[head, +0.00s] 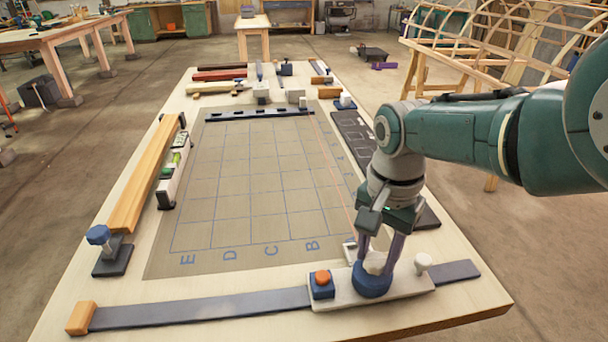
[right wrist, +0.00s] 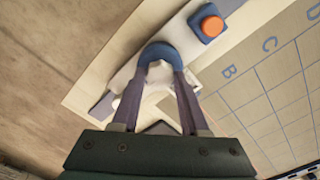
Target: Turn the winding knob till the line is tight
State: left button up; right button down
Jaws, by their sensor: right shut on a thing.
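The blue winding knob (head: 371,285) sits on a white plate (head: 400,289) at the front edge of the table, right of centre. My right gripper (head: 377,262) points down from above and is shut on the knob. In the right wrist view the two purple fingers (right wrist: 163,76) meet the blue knob (right wrist: 158,48) from both sides, with a pale centre between them. A thin reddish line (head: 331,163) runs from the far bar down the gridded mat's right side towards the knob. Its near end is hidden behind my gripper. My left gripper is out of view.
An orange button on a blue block (head: 322,285) stands just left of the knob, and a small white knob (head: 423,262) to its right. A dark strip (head: 200,310) runs along the front. A wooden lath (head: 147,172) lies at left. The mat's (head: 235,200) middle is clear.

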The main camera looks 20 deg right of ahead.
aim_at(376, 259)
jog(key=shift+c, duration=2.1)
grip_release()
notch_tip(376, 259, up, 10)
jog(key=p, duration=0.8)
